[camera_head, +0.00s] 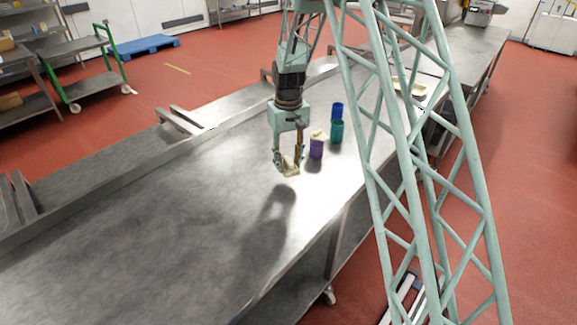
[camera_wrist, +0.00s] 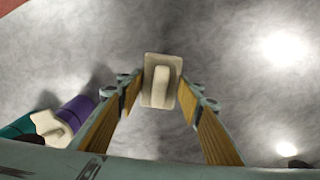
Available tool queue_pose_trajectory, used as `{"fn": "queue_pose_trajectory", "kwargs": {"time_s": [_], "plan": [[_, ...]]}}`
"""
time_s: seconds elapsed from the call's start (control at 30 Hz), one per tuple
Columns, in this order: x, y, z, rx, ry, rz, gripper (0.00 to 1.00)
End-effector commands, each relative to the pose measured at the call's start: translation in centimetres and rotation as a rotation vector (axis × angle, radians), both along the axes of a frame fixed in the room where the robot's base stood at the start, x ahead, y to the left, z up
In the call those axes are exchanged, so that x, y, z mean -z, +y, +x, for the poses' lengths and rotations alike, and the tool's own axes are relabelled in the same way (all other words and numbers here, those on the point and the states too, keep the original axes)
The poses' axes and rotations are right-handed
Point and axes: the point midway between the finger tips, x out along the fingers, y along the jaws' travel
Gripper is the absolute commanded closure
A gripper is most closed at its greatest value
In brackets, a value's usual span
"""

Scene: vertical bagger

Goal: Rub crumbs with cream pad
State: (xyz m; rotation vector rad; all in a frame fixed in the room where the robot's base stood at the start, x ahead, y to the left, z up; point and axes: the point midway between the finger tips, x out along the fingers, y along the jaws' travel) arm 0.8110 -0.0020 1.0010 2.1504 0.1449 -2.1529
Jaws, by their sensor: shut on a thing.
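My gripper (camera_head: 288,163) is shut on the cream pad (camera_head: 291,169), which has a flat base and a raised grip block. In the wrist view the cream pad (camera_wrist: 153,97) sits between the two fingertips, over the grey metal table. The gripper points down over the table (camera_head: 130,220). I cannot tell whether the pad touches the surface. No crumbs can be made out in either view.
A cream tray (camera_head: 409,87) lies further back. The near left tabletop is clear.

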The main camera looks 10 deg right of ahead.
Motion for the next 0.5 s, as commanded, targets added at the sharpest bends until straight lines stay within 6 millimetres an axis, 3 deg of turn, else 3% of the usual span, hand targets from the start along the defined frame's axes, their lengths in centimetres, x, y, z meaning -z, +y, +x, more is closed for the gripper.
{"fn": "queue_pose_trajectory", "kwargs": {"time_s": [0.2,0.5], "plan": [[-1.6,0.0,0.1,0.000,-0.002,0.000,0.78],[-1.7,0.0,0.0,0.000,-0.001,0.000,0.78]]}}
